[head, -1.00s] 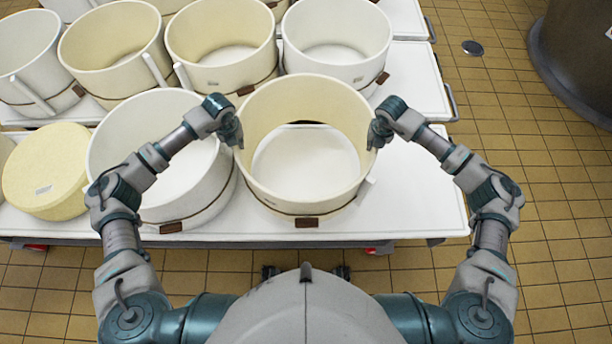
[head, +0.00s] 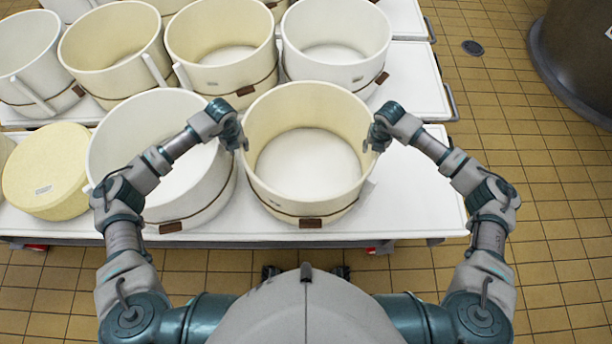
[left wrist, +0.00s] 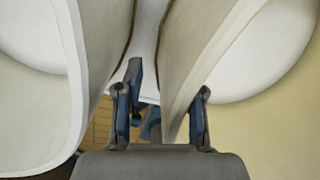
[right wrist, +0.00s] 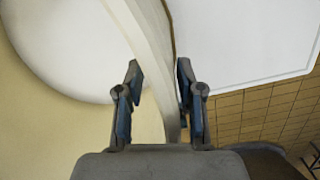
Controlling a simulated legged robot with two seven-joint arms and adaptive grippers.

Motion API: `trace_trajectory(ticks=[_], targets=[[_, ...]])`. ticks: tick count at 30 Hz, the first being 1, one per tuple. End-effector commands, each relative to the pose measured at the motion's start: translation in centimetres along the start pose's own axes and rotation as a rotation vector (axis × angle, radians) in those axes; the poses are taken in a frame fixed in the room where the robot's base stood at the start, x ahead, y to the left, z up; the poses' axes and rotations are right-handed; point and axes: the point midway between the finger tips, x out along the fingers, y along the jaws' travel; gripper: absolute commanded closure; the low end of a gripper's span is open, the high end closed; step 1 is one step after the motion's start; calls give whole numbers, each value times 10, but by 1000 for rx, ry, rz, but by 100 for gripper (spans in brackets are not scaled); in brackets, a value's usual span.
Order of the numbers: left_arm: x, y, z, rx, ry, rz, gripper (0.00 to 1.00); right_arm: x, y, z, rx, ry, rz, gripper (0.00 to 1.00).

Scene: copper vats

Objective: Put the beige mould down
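The beige mould (head: 305,106), an open ring with a brown strap, stands upright on the white table (head: 415,195) at its front, right of a large white mould (head: 150,118). It looks seated on the table. My left gripper (head: 241,143) is at its left rim; in the left wrist view the fingers (left wrist: 162,112) stand apart on either side of the beige wall (left wrist: 195,75). My right gripper (head: 371,143) is at its right rim; in the right wrist view the fingers (right wrist: 158,105) are spread with the wall (right wrist: 150,45) between them, a gap showing.
The white mould stands close to the beige mould's left side. A yellow cheese-like disc (head: 50,172) lies further left. Several other moulds (head: 222,50) stand on the tables behind. The table right of the beige mould is clear. A dark vat (head: 580,60) stands at the far right.

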Motion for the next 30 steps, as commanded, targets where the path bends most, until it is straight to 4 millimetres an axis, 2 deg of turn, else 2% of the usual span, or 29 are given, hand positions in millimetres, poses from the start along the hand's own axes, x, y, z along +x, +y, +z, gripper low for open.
trace_trajectory(ticks=[4,7,15,21,26,30], targets=[[-5,-1,0,1,-1,0,63,0,-1,0,1,0,1,63],[-18,0,1,1,-2,-3,63,0,0,0,0,0,1,63],[-78,4,2,1,-2,-6,63,0,1,0,0,0,0,63],[-109,5,2,-1,1,-5,63,0,1,0,0,0,0,63],[-117,5,2,-1,2,-4,63,-6,1,0,0,-2,2,63],[-118,5,2,0,2,-4,63,-28,1,1,-1,-3,2,63]])
